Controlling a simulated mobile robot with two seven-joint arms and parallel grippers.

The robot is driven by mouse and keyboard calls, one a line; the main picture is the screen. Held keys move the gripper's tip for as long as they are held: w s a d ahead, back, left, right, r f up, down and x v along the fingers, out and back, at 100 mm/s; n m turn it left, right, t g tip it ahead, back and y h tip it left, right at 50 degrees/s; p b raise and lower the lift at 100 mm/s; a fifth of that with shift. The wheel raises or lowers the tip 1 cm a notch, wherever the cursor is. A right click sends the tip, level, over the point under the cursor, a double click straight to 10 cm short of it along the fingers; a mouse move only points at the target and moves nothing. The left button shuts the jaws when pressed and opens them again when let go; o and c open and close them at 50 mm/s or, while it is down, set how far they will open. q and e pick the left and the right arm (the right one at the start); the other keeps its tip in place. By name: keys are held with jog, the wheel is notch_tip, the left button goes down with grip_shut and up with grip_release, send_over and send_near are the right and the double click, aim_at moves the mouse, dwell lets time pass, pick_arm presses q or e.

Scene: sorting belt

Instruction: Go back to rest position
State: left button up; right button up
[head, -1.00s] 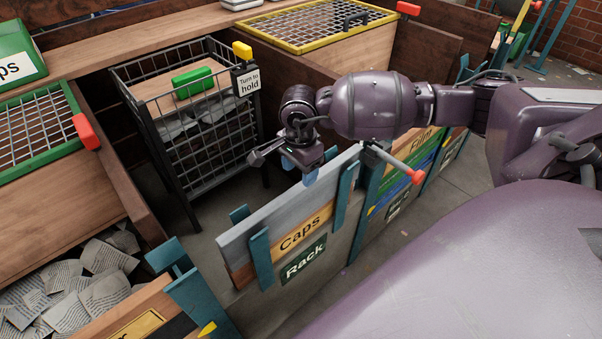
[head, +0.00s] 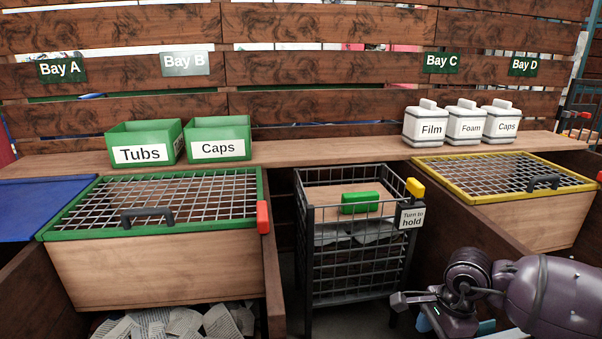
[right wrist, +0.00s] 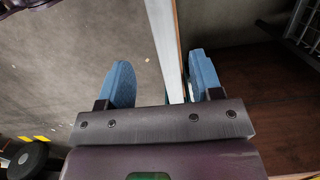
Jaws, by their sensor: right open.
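My right arm comes in at the lower right of the head view, with its gripper (head: 428,318) low beside the right front of the wire cart (head: 358,270). The fingertips are partly cut off by the bottom edge there. In the right wrist view the gripper's two blue fingers (right wrist: 162,82) stand wide apart. The edge of an upright panel (right wrist: 163,35) shows between them; whether it lies between the fingers or below them I cannot tell. I see nothing held. My left gripper is not in view.
A green-framed mesh lid (head: 160,205) is left of the cart, a yellow-framed one (head: 505,178) right. Green Tubs (head: 140,155) and Caps (head: 218,150) bins and several white canisters stand on the shelf (head: 320,150). Grey floor (right wrist: 60,80) is open left of the panel.

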jog(key=s+a+r+m+y, duration=0.1)
jog(key=s+a+m+y, duration=0.1)
jog(key=a+y, duration=0.45)
jog(key=s+a+r+m+y, duration=0.1)
jog(key=s+a+m+y, duration=0.15)
jog(key=a, duration=0.65)
notch_tip(320, 180, up, 8)
jog(key=a+m+t+y, duration=0.2)
jog(key=m+t+y, duration=0.3)
jog(key=m+t, duration=0.75)
jog(key=s+d+f+m+t+h, duration=0.15)
jog(key=d+f+m+h, duration=0.25)
jog(key=d+m+h, duration=0.7)
jog(key=s+d+f+m+t+h, duration=0.15)
jog(key=d+f+m+h, duration=0.35)
jog(key=m, duration=1.1)
jog(key=s+f+m+g, duration=0.5)
jog(key=s+g, duration=0.2)
jog(key=s, duration=0.4)
jog(key=s+f+m+g, duration=0.5)
jog(key=s+g, duration=0.2)
jog(key=s, duration=0.3)
jog(key=w+f+t, duration=0.7)
jog(key=w+t, duration=0.2)
jog(key=shift+a+n, duration=0.15)
jog(key=shift+n, duration=0.15)
